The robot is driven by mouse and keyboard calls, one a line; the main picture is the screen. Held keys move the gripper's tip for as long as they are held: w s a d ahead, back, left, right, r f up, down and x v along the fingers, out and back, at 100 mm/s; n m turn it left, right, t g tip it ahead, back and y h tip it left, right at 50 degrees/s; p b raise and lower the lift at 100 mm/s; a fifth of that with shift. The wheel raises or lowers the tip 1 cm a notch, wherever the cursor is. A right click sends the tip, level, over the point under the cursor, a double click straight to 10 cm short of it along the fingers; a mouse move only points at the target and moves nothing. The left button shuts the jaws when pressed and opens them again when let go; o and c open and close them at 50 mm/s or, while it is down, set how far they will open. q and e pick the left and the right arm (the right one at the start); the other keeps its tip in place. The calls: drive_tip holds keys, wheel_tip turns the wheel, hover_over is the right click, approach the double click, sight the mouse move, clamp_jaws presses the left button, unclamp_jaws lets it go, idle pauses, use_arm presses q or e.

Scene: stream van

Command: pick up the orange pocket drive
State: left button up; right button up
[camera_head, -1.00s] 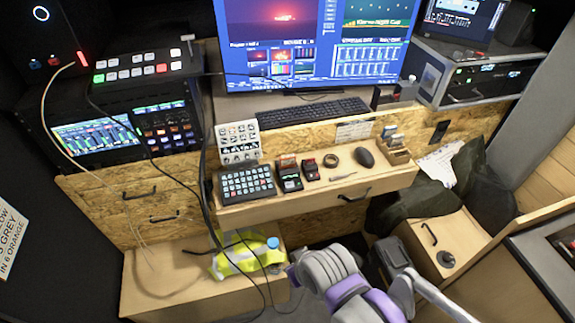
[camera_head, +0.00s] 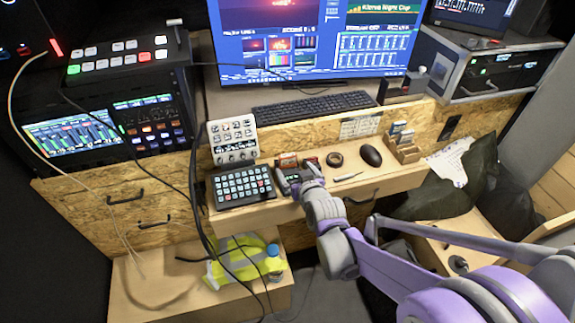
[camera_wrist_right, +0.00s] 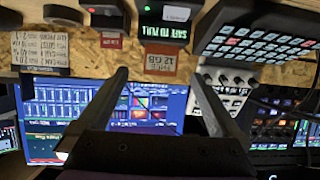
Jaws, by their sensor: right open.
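A small orange-red flat piece (camera_head: 288,160) shows at the back of the drawer-front shelf, behind a dark unit with a lit green screen; it also shows in the right wrist view (camera_wrist_right: 161,62), with lettering on it. I cannot tell whether it is the orange pocket drive or a label. A smaller red piece (camera_wrist_right: 111,40) is beside it, at a second dark unit (camera_wrist_right: 104,13). My right gripper (camera_head: 299,181) is over the green-screen unit (camera_wrist_right: 166,24) and partly hides it in the head view. Its fingers are apart and nothing shows between them. My left gripper is out of view.
On the shelf, a button pad (camera_head: 242,187) lies left, and a tape roll (camera_head: 334,160), a mouse (camera_head: 371,155) and a card holder (camera_head: 403,147) lie right. A keyboard (camera_head: 314,106) and monitor stand behind. Cables hang at the left.

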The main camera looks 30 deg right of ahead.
sight(288, 161)
drive_tip(key=x, duration=0.8)
drive_tip(key=shift+r, duration=0.2)
drive_tip(key=c, duration=1.4)
